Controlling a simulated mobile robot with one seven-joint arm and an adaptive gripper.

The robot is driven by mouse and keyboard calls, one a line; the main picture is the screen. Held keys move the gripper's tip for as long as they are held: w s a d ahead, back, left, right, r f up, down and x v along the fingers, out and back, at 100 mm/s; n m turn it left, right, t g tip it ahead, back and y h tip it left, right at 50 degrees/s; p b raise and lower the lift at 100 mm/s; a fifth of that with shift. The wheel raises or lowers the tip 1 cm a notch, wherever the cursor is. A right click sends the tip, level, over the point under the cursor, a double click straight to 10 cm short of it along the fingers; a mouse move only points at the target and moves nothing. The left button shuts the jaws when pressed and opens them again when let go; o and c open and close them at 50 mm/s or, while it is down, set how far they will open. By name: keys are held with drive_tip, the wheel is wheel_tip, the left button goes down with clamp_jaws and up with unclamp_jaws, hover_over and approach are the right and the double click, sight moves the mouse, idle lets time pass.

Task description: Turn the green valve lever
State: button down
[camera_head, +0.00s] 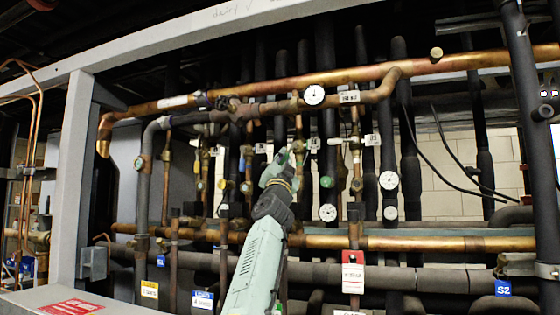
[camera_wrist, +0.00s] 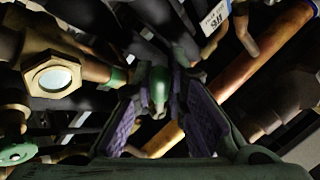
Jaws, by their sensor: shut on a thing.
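The green valve lever (camera_wrist: 158,88) shows in the wrist view between the tips of my gripper (camera_wrist: 160,98). The purple-padded fingers stand on either side of it and are shut on it. In the head view my gripper (camera_head: 283,160) reaches up from below into the pipework near the middle of the rack. The fingers and the pipes around them hide the lever there, so I cannot make out its angle.
A brass fitting with a round sight glass (camera_wrist: 55,79) is close on the left in the wrist view. A copper pipe (camera_wrist: 262,55) runs diagonally on the right. White gauges (camera_head: 314,95) and several vertical dark pipes crowd the rack. A grey frame post (camera_head: 72,180) stands at left.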

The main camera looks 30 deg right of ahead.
drive_tip(key=shift+s, duration=0.1)
drive_tip(key=c, duration=1.8)
unclamp_jaws()
drive_tip(key=shift+o, duration=1.1)
